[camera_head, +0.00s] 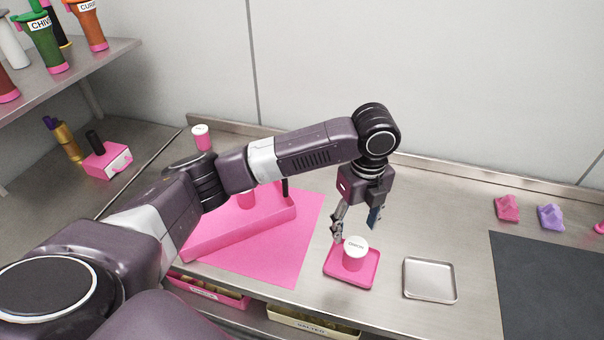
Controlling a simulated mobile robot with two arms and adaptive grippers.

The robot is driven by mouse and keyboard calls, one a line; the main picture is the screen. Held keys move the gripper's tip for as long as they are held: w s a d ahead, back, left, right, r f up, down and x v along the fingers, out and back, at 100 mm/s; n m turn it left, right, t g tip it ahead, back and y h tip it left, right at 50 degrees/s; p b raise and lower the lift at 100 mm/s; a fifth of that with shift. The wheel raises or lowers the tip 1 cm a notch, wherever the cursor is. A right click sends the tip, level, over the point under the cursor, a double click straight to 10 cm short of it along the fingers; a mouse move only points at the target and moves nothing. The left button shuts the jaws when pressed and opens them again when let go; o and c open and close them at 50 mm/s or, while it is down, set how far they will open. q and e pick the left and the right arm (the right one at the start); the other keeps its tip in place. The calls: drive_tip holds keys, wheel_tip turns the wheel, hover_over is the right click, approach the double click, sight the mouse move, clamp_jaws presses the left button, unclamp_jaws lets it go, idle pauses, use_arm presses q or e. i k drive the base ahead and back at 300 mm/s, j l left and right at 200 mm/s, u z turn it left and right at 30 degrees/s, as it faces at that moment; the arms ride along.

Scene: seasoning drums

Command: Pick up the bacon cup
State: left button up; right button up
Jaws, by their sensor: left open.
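A pink cup with a white lid (355,254) stands upright on a small pink tray (336,273) on the steel counter. Its lid has dark lettering that is too small to read surely. My left gripper (355,229) is open and points down just above and behind the cup. One finger is near the left edge of the lid, and the other is to the right and farther back. I cannot tell whether the left finger touches the cup. My right gripper is not in view.
An empty metal tray (430,280) lies right of the pink tray. A dark mat (548,285) covers the right, with pink (507,208) and purple (551,217) pieces behind it. A pink holder (240,226) stands on a pink mat (270,262) at left. Drums stand on the upper-left shelf (85,68).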

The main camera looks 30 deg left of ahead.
sight(247, 199)
drive_tip(key=u, duration=1.45)
